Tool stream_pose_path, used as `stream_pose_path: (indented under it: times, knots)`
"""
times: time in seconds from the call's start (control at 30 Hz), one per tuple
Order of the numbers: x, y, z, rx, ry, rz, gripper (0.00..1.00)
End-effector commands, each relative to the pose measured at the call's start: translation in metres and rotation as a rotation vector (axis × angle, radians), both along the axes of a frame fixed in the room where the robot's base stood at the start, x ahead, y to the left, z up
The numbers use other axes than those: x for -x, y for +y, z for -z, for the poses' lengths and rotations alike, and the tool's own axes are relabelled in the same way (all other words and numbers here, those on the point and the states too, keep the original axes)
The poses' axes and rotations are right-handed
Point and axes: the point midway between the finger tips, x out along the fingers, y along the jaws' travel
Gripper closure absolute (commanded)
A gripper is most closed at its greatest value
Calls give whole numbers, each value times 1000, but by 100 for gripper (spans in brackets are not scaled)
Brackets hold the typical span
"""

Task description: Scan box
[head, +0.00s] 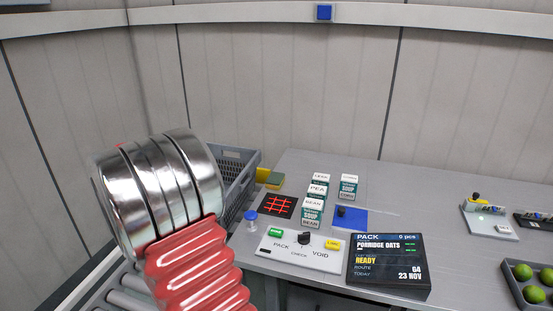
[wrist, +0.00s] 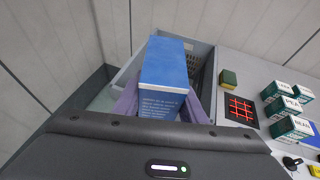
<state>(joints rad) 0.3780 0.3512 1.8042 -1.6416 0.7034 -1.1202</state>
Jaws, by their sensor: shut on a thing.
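In the wrist view my gripper (wrist: 160,106) has its purple fingers on either side of a blue box (wrist: 166,68) and is shut on it. The box has a plain blue face and a darker blue side with small white print, too small to read. The scanner, a black square with a red grid (wrist: 241,108), lies on the counter to the right of the box, apart from it; it also shows in the head view (head: 280,206). In the head view my arm hides the gripper and the box. The display (head: 388,262) reads "PACK", "0 pcs", "PORRIDGE OATS" and "READY".
A grey crate (head: 240,158) stands behind the arm, and the box is held over or in front of it. Several soup boxes (head: 348,188) stand right of the scanner. A panel (head: 300,252) with a knob and buttons lies in front. A tray of green fruit (head: 508,288) is far right.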

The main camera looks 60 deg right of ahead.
Motion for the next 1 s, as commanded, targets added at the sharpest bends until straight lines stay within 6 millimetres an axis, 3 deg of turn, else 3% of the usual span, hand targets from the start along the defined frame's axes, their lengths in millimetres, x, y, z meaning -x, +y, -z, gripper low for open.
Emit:
stream_pose_path:
  times: [0.03, 0.2, 0.6, 0.8, 1.0]
  knots:
    - [10, -22, 0, 1, -2, 44, 93]
    - [47, -83, 3, 1, -1, 179, 93]
    - [158, -209, 16, 1, 0, 491, 93]
    - [218, -256, 24, 1, -2, 632, 93]
    - [250, -277, 28, 3, -2, 702, 93]
